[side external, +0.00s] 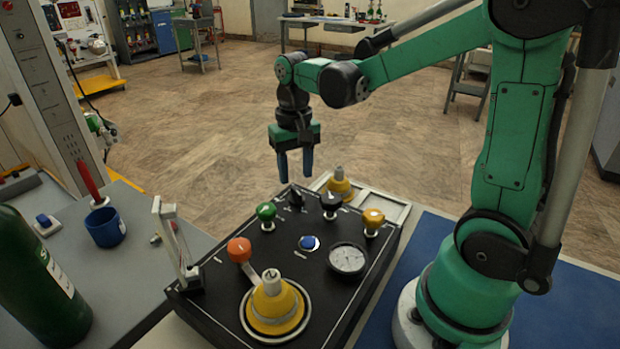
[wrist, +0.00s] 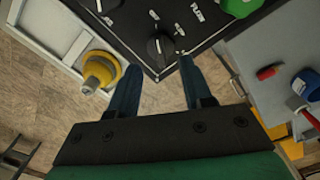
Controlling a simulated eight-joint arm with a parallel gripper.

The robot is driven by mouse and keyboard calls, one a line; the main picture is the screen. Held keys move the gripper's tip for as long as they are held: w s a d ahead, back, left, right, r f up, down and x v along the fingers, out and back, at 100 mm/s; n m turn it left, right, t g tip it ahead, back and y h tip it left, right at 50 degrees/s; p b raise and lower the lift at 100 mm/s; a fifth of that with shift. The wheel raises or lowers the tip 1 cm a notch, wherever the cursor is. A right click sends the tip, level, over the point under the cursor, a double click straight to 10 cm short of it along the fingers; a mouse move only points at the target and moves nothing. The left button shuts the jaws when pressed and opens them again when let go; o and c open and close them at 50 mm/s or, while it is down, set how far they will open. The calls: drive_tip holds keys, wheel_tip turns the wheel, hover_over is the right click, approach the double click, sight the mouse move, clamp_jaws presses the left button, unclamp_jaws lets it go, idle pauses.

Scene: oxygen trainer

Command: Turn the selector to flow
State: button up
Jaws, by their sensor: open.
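The selector looks to be the black knob (side external: 295,197) at the far edge of the dark sloped panel (side external: 215,285). In the wrist view the knob (wrist: 160,46) sits near the panel's corner, with the word FLOW printed beyond it to the right. My gripper (side external: 296,178) hangs above the knob, fingers down, open and empty. In the wrist view my gripper (wrist: 158,66) has its two blue fingertips apart, with the knob beyond and between them, not visibly touched.
A green knob (side external: 267,212) and a second black knob (side external: 330,203) flank the selector. A yellow cone fitting (side external: 339,186) stands behind the panel. An orange knob (side external: 239,250), gauge (side external: 347,258) and larger yellow cone (side external: 274,303) lie nearer. A blue cup (side external: 105,227) stands left.

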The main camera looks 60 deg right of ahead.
sight(296, 190)
drive_tip(key=shift+f, duration=1.85)
clamp_jaws()
